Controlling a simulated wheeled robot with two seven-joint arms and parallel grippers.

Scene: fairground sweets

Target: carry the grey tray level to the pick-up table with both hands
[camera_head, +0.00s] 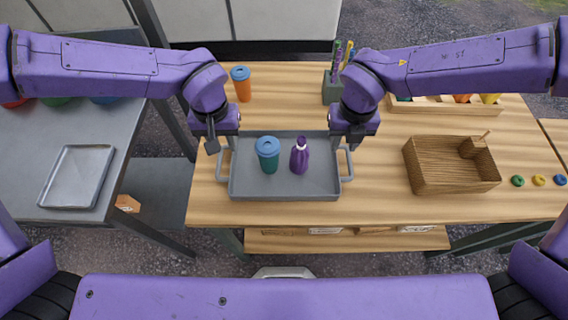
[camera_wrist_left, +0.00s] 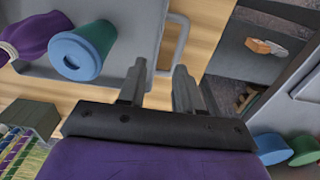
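The grey tray (camera_head: 285,194) lies on the wooden table, with a looped handle at each short side. My left gripper (camera_head: 221,149) is above the tray's left handle (camera_head: 224,164). In the left wrist view its two fingers (camera_wrist_left: 160,75) are apart, with the handle (camera_wrist_left: 181,42) just beyond their tips. My right gripper (camera_head: 346,148) is above the tray's right handle (camera_head: 348,165); its finger gap is not clear.
A grey table (camera_head: 130,125) with a metal tray (camera_head: 77,176) stands at the left, across a gap.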

